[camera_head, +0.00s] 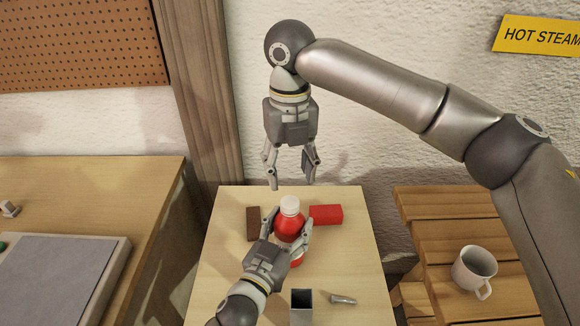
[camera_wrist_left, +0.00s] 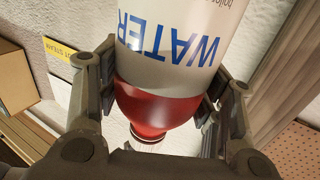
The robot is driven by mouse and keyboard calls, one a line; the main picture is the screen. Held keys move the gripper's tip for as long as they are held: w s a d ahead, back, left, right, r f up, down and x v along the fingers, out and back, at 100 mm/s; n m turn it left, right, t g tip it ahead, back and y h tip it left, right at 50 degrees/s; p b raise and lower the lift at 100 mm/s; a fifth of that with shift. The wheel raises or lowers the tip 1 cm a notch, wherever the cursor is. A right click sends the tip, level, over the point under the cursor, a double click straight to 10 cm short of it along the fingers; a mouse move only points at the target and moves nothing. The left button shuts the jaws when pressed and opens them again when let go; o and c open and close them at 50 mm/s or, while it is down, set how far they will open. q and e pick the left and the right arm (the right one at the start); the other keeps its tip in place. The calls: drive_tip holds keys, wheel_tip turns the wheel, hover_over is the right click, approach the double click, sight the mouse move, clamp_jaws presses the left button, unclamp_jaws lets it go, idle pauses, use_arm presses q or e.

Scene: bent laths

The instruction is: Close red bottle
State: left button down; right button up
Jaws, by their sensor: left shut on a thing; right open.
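The red bottle (camera_head: 288,225) stands on the small light wooden table, with a white cap (camera_head: 289,204) on its top in the head view. I cannot tell whether the cap is tight. My left gripper (camera_head: 291,226) is shut on the bottle, one finger on each side. In the left wrist view the bottle (camera_wrist_left: 155,100) shows a white label reading WATER and a red shoulder narrowing to the neck, between the fingers (camera_wrist_left: 157,95). My right gripper (camera_head: 292,184) is open and empty, pointing down above the bottle, slightly behind it and clear of the cap.
A dark brown block (camera_head: 253,223) lies left of the bottle and a red block (camera_head: 326,215) right of it. A grey square holder (camera_head: 301,306) and a small metal piece (camera_head: 342,299) are in front. A white mug (camera_head: 474,268) stands on the slatted bench (camera_head: 428,252) at right.

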sight(290, 202)
drive_tip(key=shift+n, duration=0.7)
drive_tip(key=shift+f, duration=3.95)
drive_tip(key=shift+c, duration=0.2)
